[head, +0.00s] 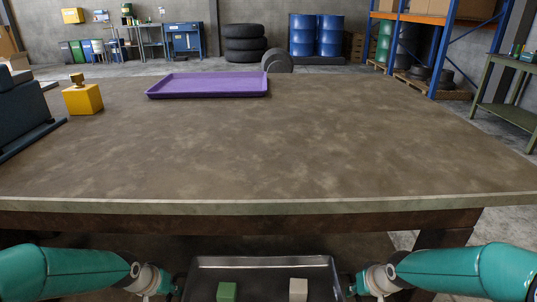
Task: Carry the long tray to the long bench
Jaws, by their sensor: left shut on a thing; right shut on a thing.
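The long tray (262,262) is a dark metal tray with a raised rim, at the bottom centre of the head view. A green block (227,291) and a beige block (298,290) are in it, apart from each other. My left gripper (179,284) is shut on the tray's left side and my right gripper (351,285) is shut on its right side. Both grippers are partly hidden, and the tray's near end is cut off by the frame. The long bench (270,150) has a wide brown top and lies ahead, its front edge beyond the tray.
A purple tray (208,86) lies at the bench's far side, left of centre. A yellow block with a knob (83,99) and a dark blue-grey machine (22,108) stand at the left. The bench's middle and right are clear. A green side table (510,110) stands at the right.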

